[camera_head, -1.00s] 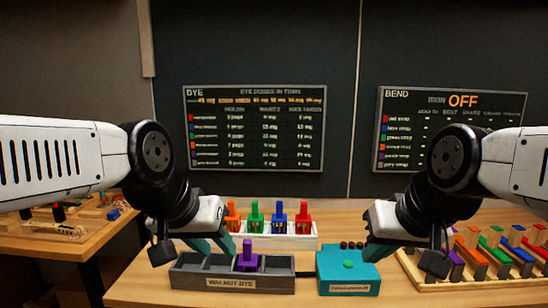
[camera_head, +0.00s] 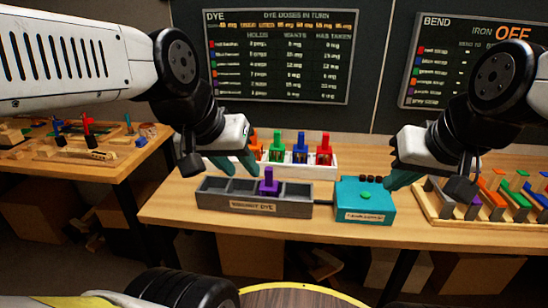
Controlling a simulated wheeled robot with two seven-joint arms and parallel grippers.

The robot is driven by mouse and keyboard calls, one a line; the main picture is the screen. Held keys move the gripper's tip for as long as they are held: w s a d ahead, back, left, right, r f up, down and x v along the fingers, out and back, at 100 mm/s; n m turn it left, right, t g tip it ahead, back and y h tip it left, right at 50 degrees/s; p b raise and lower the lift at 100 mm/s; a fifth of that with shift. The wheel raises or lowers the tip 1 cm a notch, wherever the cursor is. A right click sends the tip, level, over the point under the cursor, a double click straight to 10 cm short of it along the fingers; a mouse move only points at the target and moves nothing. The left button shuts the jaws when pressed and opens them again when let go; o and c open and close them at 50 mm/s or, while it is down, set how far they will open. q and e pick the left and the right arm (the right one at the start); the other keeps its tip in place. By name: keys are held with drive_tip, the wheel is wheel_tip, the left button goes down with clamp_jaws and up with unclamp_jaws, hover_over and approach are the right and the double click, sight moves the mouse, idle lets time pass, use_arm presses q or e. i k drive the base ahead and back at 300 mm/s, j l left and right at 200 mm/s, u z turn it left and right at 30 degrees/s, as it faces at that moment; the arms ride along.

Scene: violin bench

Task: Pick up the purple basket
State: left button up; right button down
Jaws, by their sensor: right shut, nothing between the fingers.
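The purple basket (camera_head: 268,184) stands upright in a compartment of the grey dye trough (camera_head: 285,208), which is labelled WALNUT DYE. My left gripper (camera_head: 238,168) hangs above and behind the trough, left of the purple basket. Its two teal fingers are apart with nothing seen between them, and it does not touch the basket. My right gripper (camera_head: 400,178) is shut and empty, above the right end of the teal box (camera_head: 372,206). Its fingers overlap that box in the view, and I cannot tell whether they touch it.
A white rack (camera_head: 329,173) holds green, blue, red and orange baskets behind the trough. A wooden rack of coloured strips (camera_head: 500,200) stands at right. A side table (camera_head: 75,165) with small parts is at left. Two boards hang on the wall. The bench front edge is clear.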

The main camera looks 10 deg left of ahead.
sight(268, 185)
drive_tip(key=i+l+u, duration=0.1)
drive_tip(key=u, duration=0.3)
drive_tip(key=l+u, duration=0.15)
drive_tip(key=u, duration=0.25)
drive_tip(key=i+l+u, duration=0.1)
drive_tip(key=u, duration=0.3)
